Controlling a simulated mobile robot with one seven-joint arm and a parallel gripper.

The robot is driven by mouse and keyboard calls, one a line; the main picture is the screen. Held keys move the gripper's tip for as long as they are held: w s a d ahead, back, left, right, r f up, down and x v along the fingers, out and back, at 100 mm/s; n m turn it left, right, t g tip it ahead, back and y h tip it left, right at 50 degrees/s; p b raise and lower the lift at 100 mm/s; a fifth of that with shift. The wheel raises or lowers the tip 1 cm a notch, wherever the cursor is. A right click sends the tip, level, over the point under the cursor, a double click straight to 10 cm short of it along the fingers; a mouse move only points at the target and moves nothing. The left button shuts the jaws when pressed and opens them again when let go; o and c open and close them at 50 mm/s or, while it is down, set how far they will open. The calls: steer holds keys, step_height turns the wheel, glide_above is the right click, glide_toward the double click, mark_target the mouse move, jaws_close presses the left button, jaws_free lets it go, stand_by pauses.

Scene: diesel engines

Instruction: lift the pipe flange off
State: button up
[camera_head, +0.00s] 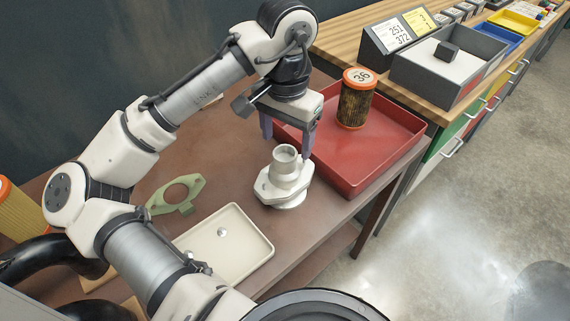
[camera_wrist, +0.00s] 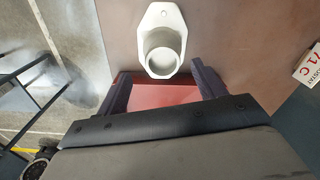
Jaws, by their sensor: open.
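The pipe flange (camera_head: 286,176) is a pale grey-white casting with a flat base plate and a short round neck standing up. It stands on the brown table, left of the red tray. In the wrist view the flange (camera_wrist: 162,45) shows from above, its round neck opening toward the camera and a bolt hole at the far end of its plate. My gripper (camera_head: 288,143) is open and empty, above and behind the flange in the head view. In the wrist view its dark fingers (camera_wrist: 160,85) are spread wide, the neck lying just beyond them and between their lines. What lies under the flange is mostly hidden.
A red tray (camera_head: 395,158) holding an orange-capped filter (camera_head: 355,98) stands close to the flange's right. A green gasket (camera_head: 177,193) and a cream tray (camera_head: 258,240) with a small metal piece lie to the left. A wooden bench (camera_head: 336,37) with bins stands behind.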

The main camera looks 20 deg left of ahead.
mark_target(286, 152)
steer(key=shift+w+a+f+p, duration=0.15)
steer(key=shift+f+p, duration=0.5)
steer(key=shift+f, duration=2.05)
steer(key=shift+w, duration=0.1)
jaws_close()
